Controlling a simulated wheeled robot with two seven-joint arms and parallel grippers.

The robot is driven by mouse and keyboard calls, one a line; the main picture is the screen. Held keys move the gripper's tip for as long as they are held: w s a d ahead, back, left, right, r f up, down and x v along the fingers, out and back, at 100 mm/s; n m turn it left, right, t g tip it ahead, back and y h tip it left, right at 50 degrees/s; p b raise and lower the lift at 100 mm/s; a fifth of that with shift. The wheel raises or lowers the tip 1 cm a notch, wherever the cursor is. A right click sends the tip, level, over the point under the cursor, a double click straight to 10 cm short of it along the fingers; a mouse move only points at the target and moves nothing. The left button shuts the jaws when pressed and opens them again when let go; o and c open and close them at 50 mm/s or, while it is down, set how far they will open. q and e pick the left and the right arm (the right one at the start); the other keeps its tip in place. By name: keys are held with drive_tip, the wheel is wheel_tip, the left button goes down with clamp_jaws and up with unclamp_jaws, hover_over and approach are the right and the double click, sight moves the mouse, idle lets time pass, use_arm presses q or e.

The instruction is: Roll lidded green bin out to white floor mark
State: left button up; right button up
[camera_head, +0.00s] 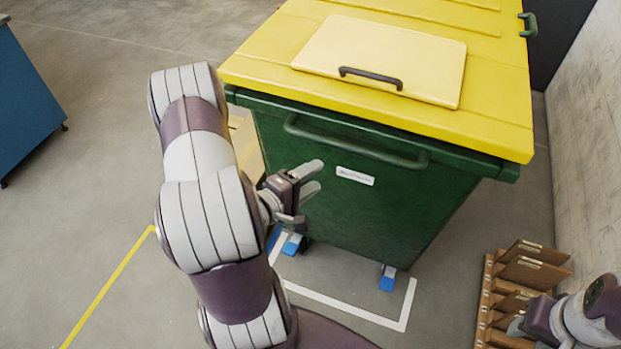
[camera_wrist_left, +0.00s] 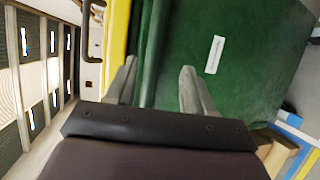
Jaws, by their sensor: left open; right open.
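The green bin (camera_head: 380,200) stands upright with its yellow lid (camera_head: 480,100) shut. A green bar handle (camera_head: 355,145) runs across its front below the lid. My left gripper (camera_head: 316,175) is open and empty in front of the bin, left of the white label and below the handle in the head view. In the left wrist view the left gripper's fingers (camera_wrist_left: 159,67) point at the bin front, with the handle bar (camera_wrist_left: 152,45) between them; contact is not visible. The white floor mark (camera_head: 345,308) lies at the bin's near side. My right gripper (camera_head: 517,326) is at the lower right.
Blue-tipped casters (camera_head: 387,280) show under the bin. A wooden rack with brown boards (camera_head: 533,272) stands at the right, near a grey wall (camera_head: 590,130). A blue cabinet (camera_head: 25,100) is at the far left. A yellow floor line (camera_head: 110,285) crosses open floor on the left.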

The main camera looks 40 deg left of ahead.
sight(346, 148)
use_arm(q)
wheel_tip(346, 148, down, 8)
drive_tip(key=b, duration=0.9)
drive_tip(key=w+r+t, duration=0.1)
drive_tip(key=w+r, duration=0.1)
drive_tip(key=w, duration=0.2)
drive_tip(key=w+r+m+t, duration=0.1)
drive_tip(key=w+r, duration=0.1)
drive_tip(key=w, duration=0.3)
drive_tip(key=w+r+t, duration=0.2)
drive_tip(key=w, duration=0.3)
drive_tip(key=shift+w+d+m+h, duration=0.15)
drive_tip(key=shift+d+m+h, duration=0.05)
drive_tip(key=shift+m+h, duration=0.2)
clamp_jaws()
